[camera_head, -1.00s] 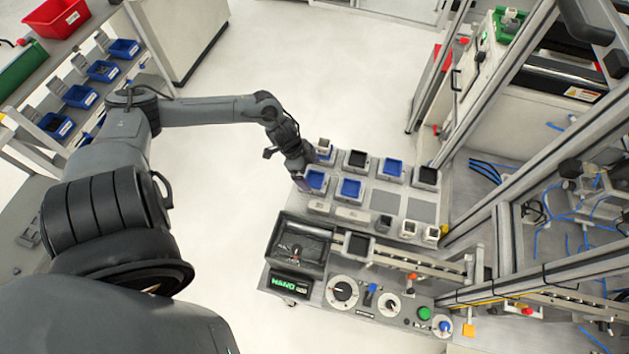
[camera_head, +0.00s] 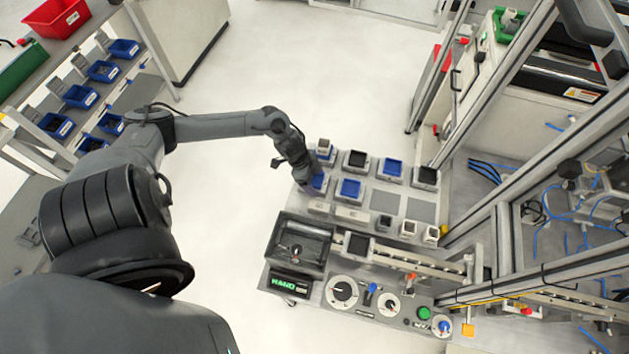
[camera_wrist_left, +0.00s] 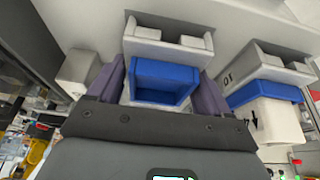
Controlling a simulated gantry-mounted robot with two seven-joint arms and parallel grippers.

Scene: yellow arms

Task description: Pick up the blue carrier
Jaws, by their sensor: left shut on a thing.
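The blue carrier (camera_head: 319,183) is at the left edge of the grey station top, partly hidden by my left gripper (camera_head: 310,181). In the left wrist view the blue carrier (camera_wrist_left: 162,80) is an open blue box in a pale grey holder. The purple fingers of my left gripper (camera_wrist_left: 160,88) are on both sides of it, shut on it. I cannot tell whether it is clear of the surface. My right gripper is not in view.
Other blue carriers (camera_head: 351,188) (camera_head: 392,168) and black ones (camera_head: 357,160) (camera_head: 426,177) stand close by. Small grey parts (camera_head: 352,214) lie in front of them. An aluminium frame (camera_head: 480,110) rises at right. The floor left of the station is clear.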

